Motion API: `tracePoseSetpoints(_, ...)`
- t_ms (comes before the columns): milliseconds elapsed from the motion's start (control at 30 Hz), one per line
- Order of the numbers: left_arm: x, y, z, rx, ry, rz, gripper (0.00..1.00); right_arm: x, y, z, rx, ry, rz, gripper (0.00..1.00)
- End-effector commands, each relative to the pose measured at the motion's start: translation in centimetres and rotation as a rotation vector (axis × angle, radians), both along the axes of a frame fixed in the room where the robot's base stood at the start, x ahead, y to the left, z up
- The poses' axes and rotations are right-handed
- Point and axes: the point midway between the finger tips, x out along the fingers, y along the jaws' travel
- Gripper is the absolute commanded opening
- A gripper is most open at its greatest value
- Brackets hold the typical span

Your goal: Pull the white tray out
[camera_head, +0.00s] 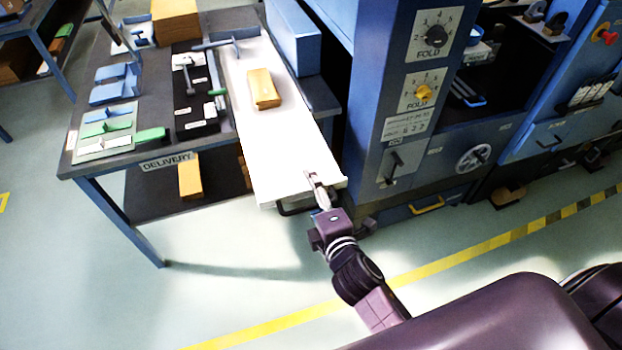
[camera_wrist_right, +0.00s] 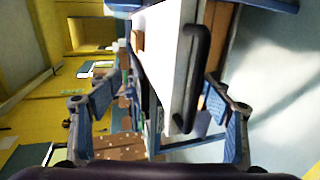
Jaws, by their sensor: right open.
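The white tray (camera_head: 275,145) is a long flat slab between the delivery table and the blue machine, its near end jutting past the table's front edge. A tan block (camera_head: 263,89) lies on it. Its black handle (camera_head: 294,208) is at the near end, partly hidden by the tray in the head view. My right gripper (camera_head: 319,190) is at the tray's near right corner. In the right wrist view, the tray (camera_wrist_right: 160,40) and its handle (camera_wrist_right: 192,85) show ahead of the open fingers (camera_wrist_right: 160,90), the handle closer to the right finger. Contact cannot be told. My left gripper is not in view.
The delivery table (camera_head: 160,100) on the left holds blue and green parts and a black strip with tools. The blue machine (camera_head: 390,130) with dials stands close at the tray's right. Open floor (camera_head: 230,270) lies in front, crossed by a yellow line.

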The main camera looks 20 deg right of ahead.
Motion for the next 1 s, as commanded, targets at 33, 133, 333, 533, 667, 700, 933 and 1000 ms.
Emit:
tracePoseSetpoints(33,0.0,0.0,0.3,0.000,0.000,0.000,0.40,1.0,0.2,4.4,0.001,-0.076,0.012,0.57)
tracePoseSetpoints(133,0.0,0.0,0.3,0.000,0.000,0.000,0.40,1.0,0.2,5.3,-0.001,-0.075,0.011,0.66)
tracePoseSetpoints(333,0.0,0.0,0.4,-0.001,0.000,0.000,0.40,0.9,0.1,5.9,-0.001,-0.074,0.009,0.69)
tracePoseSetpoints(533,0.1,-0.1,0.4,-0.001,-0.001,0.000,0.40,0.3,-0.2,2.3,-0.012,0.001,-0.001,0.66)
tracePoseSetpoints(667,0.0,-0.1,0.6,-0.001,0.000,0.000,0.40,-0.2,-0.2,2.4,-0.011,0.002,-0.001,0.51)
tracePoseSetpoints(700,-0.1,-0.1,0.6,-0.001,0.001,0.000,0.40,-0.4,-0.2,2.4,-0.011,0.002,-0.001,0.50)
tracePoseSetpoints(933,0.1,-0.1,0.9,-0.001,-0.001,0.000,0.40,-2.2,-0.1,2.3,-0.008,0.011,-0.002,0.27)
tracePoseSetpoints(1000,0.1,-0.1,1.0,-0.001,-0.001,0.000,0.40,-2.7,-0.1,2.4,-0.008,0.012,-0.002,0.27)
